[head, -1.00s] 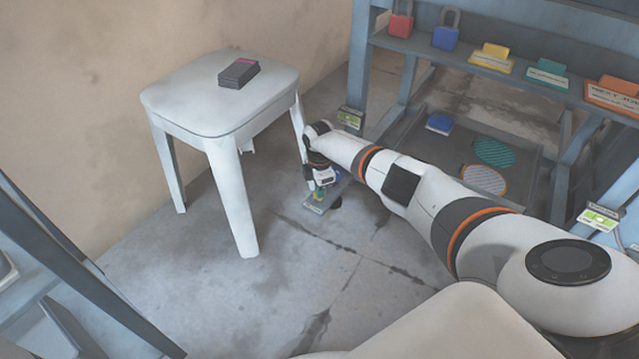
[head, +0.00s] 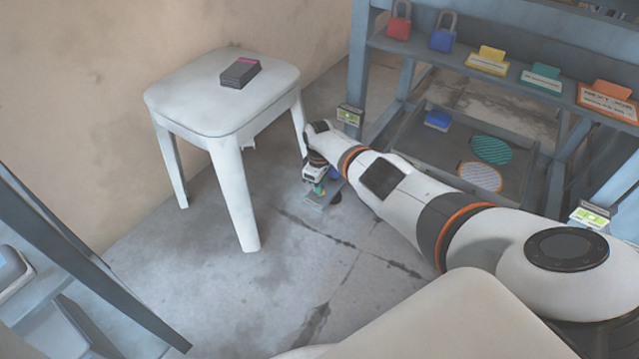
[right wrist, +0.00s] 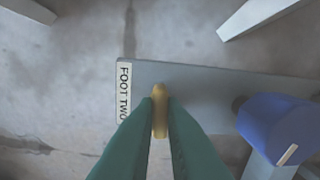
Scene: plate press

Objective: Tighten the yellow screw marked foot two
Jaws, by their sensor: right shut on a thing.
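The yellow screw (right wrist: 159,112) shows in the right wrist view, next to a white label reading FOOT TWO (right wrist: 124,92). It stands on a grey foot plate (right wrist: 200,76) on the floor. My right gripper (right wrist: 160,106) has its two green fingers shut on the screw, one on each side. In the head view my right gripper (head: 319,188) is low over the foot plate (head: 318,202), beside a stool leg, and the screw is hidden there. A blue part (right wrist: 280,128) sits on the plate to the right of the fingers. My left gripper is not in view.
A white stool (head: 225,110) with a dark box (head: 240,72) on top stands left of my right arm. A blue-grey frame (head: 362,60) with a shelf of padlocks and cards stands right. A tray (head: 520,150) lies low under it. Open floor is in front.

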